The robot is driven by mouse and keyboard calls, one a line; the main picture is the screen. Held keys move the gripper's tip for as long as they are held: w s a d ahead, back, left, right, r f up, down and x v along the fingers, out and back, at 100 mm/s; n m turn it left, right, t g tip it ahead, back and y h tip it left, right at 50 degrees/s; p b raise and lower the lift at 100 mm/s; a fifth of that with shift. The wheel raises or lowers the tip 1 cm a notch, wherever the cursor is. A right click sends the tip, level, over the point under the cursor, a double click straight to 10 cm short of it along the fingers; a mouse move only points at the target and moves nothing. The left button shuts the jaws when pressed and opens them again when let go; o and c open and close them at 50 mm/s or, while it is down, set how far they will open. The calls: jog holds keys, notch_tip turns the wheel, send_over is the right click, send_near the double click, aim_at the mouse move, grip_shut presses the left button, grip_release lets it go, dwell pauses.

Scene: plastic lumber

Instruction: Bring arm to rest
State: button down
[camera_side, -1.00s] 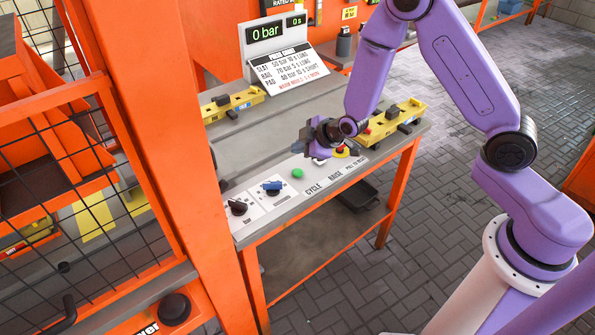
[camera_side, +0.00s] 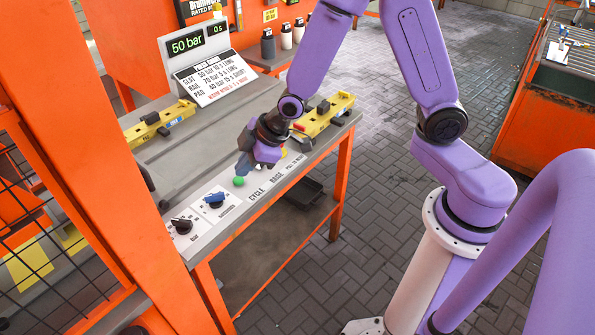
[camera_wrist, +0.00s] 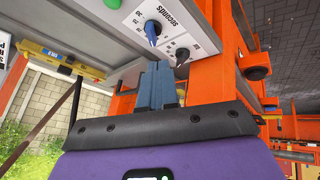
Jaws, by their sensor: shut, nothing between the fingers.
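My gripper (camera_side: 243,166) is shut and empty. In the side view it hangs tilted down over the front panel, close to the round green button (camera_side: 239,181); I cannot tell whether they touch. The blue knob also shows in the side view (camera_side: 214,201), beside a black knob (camera_side: 181,226). The display (camera_side: 187,44) reads 50 bar and 0 s.
Yellow fixtures (camera_side: 160,122) (camera_side: 325,114) sit at the left and right of the grey bench (camera_side: 205,144). An orange post (camera_side: 100,150) stands left of the bench. A black tray (camera_side: 299,192) is below the bench. Bottles (camera_side: 268,43) stand behind.

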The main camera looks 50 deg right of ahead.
jog(key=s+d+r+g+h, duration=0.1)
jog(key=s+d+r, duration=0.2)
jog(key=s, duration=0.6)
jog(key=s+d+r+g+h, duration=0.1)
jog(key=s+d+r+g, duration=0.1)
jog(key=s, duration=0.7)
jog(key=s+d+r+g+h, duration=0.1)
jog(key=s+d+r, duration=0.3)
jog(key=s, duration=0.5)
jog(key=shift+s+r+n+g, duration=0.25)
jog(key=shift+r+n+g, duration=0.15)
jog(key=shift+r+g, duration=0.35)
dwell(4.5)
